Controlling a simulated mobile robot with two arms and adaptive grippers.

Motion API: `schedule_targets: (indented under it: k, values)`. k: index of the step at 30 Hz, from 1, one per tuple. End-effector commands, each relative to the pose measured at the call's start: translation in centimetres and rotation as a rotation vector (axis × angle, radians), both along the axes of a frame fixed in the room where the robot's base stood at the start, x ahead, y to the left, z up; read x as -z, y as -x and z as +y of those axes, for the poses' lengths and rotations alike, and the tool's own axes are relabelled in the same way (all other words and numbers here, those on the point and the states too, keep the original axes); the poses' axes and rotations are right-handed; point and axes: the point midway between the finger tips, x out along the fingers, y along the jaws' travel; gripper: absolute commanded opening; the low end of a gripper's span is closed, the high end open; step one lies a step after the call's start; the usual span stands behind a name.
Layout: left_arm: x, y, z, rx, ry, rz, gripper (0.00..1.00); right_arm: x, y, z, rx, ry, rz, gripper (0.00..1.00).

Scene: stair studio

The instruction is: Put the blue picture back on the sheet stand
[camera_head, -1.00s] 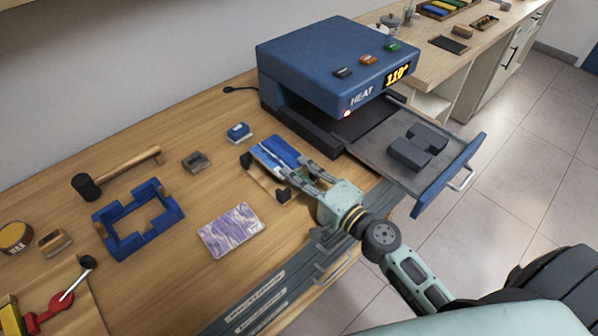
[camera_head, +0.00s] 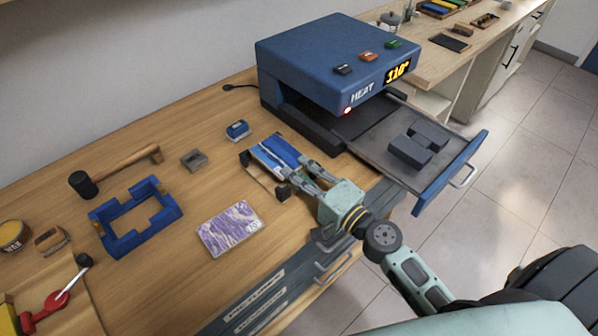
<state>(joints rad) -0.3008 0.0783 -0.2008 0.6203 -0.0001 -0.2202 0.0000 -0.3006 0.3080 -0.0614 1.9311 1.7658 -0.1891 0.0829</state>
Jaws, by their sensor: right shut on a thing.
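The blue picture (camera_head: 272,152), a small sheet with blue and white bands, is at the middle of the bench, left of the heat press. My right gripper (camera_head: 298,178) reaches it from the lower right and is shut on its near right edge. The sheet stand (camera_head: 262,177) shows as a light wooden strip with dark end blocks, just under and beside the picture. I cannot tell whether the picture touches the stand. The fingers hide part of the picture and stand. My left gripper is not in view.
The blue heat press (camera_head: 335,60) stands behind, its tray (camera_head: 380,150) pulled out to the right with grey blocks on it. A purple marbled sheet (camera_head: 229,228), a blue frame (camera_head: 135,218) and a mallet (camera_head: 115,168) lie to the left. A small blue-and-white block (camera_head: 237,130) lies behind the picture.

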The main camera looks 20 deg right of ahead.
Motion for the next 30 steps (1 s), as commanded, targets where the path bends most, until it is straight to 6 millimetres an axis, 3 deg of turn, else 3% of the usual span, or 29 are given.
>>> schedule_targets:
  k: [4,5,12,30]
  values:
    - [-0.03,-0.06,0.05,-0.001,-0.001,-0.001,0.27,-0.04,0.00,-0.01,0.000,0.000,0.000,0.00]
    - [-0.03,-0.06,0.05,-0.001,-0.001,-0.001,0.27,-0.04,0.00,-0.01,0.000,0.000,0.000,0.09]
    - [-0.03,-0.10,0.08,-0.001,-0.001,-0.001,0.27,-0.02,0.00,-0.01,0.000,0.000,0.000,0.28]
    - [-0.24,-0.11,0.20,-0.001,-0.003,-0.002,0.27,-0.22,0.00,-0.01,0.000,0.000,0.000,0.28]
